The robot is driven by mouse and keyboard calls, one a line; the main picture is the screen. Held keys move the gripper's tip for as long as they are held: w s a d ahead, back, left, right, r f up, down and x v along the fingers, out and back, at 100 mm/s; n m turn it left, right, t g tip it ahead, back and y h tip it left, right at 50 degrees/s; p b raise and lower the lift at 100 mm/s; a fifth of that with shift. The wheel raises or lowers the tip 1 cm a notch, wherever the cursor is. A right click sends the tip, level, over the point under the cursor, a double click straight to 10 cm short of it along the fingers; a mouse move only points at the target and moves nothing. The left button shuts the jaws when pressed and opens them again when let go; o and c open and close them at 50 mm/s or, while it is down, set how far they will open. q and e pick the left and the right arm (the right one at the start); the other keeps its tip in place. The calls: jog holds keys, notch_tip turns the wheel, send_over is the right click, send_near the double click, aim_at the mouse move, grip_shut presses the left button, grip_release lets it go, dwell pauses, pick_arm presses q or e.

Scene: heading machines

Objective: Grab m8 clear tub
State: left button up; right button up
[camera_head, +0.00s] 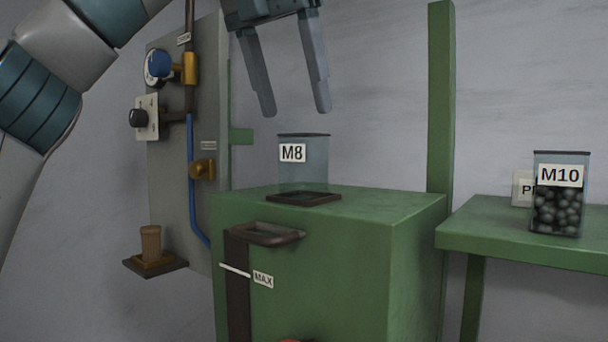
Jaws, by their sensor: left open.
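The M8 clear tub (304,172) is a see-through box with a white M8 label and looks empty. It stands upright at a dark-rimmed square (303,199) on top of the green machine cabinet (330,239). My left gripper (295,112) is open and points down, its two fingers just above the tub and apart from it. The left fingertip is left of the tub, and the right one is over its right side. My right gripper is not in view.
The M10 tub (558,212), full of dark balls, stands on a green side table (524,234) at right, before a partly hidden sign. A green post (440,95) rises behind the cabinet. A grey panel (169,219) with knobs and blue pipe stands left.

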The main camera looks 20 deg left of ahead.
aim_at(304, 143)
pick_arm(q)
jog(key=shift+w+f, duration=0.3)
jog(key=shift+f, duration=0.2)
jog(key=shift+w+d+f, duration=0.1)
jog(key=shift+w+f, duration=0.05)
jog(key=shift+f, duration=0.45)
jog(key=shift+d, duration=0.1)
jog(key=shift+f+p, duration=0.15)
jog(key=shift+p, duration=0.25)
jog(key=shift+p+x, duration=0.7)
jog(key=shift+x, duration=0.15)
jog(key=shift+p+x, duration=0.55)
jog(key=shift+x, duration=1.05)
